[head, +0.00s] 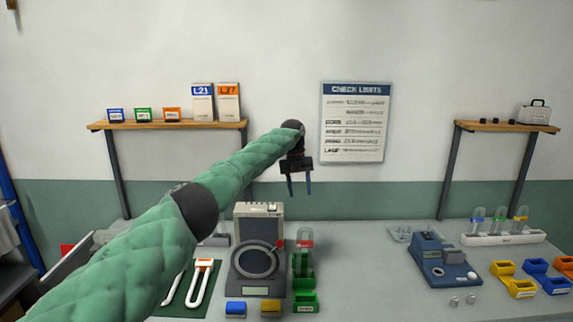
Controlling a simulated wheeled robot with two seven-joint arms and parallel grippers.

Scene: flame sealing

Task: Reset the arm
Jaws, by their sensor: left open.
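My left arm comes in from the lower left in a green quilted sleeve and reaches up over the bench. My left gripper (299,187) points down with its two dark fingers apart. It is open and empty, high above the bench and in front of the wall. My right gripper does not show in the head view.
The grey bench (360,260) holds a dark device with a round dial (256,262), green bins (304,297), a blue machine (440,262), a tube rack (503,238) and yellow bins (503,268). Wall shelves (165,125) stand left and right. The bench's middle is mostly clear.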

